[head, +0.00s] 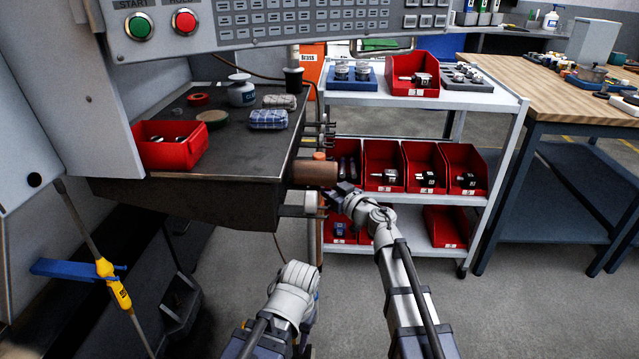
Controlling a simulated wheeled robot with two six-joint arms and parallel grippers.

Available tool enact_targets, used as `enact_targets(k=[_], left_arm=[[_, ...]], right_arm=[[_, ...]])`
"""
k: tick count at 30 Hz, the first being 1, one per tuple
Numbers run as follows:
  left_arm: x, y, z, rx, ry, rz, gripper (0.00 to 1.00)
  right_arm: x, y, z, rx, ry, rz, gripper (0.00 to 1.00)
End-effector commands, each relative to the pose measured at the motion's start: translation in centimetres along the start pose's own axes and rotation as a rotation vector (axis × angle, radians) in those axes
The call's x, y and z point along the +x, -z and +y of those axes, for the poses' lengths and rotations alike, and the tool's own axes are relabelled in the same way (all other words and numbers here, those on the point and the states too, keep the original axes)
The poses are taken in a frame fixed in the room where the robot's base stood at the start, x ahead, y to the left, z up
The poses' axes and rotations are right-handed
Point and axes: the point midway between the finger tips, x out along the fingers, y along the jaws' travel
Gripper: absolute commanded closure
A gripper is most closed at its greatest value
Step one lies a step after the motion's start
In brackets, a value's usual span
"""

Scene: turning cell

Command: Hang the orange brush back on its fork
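I cannot make out an orange brush with certainty. A brown cylinder (314,174) with a small orange-brown piece on top is at the right end of the dark bench, with a thin brown upright below it; it may be a mallet hanging there. Grey prongs (296,211) stick out below the cylinder, and more small hooks are above it. My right gripper (334,196) is just right of and below the cylinder; whether it touches anything or is open is unclear. My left arm points to the lower middle, and its gripper is hidden behind its wrist.
The dark bench (245,150) holds a red bin (172,145), a white bottle (241,90) and folded cloths. A white cart (470,110) with red bins stands behind my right arm. A yellow-handled rod (113,285) is at the left. Floor at lower right is clear.

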Motion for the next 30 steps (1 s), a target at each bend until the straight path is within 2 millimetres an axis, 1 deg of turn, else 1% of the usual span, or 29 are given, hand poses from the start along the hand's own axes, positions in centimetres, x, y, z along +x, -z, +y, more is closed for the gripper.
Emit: enact_targets(k=[12,13,21,22,30], left_arm=[[0.53,0.03,0.06,0.0,0.0,0.0,0.5],[0.46,0.03,0.05,0.0,0.0,0.0,0.5],[0.45,0.03,0.05,0.0,0.0,0.0,0.5],[0.45,0.03,0.05,0.0,0.0,0.0,0.5],[0.45,0.03,0.01,0.001,0.002,0.0,0.5]], right_arm=[[0.0,-0.53,0.0,0.0,0.0,0.0,1.0],[0.0,-0.46,0.0,0.0,0.0,0.0,0.64],[0.0,-0.45,0.0,0.0,0.0,0.0,0.34],[0.0,-0.45,0.0,0.0,0.0,0.0,0.33],[-0.06,-0.46,-0.01,0.0,0.0,0.0,0.33]])
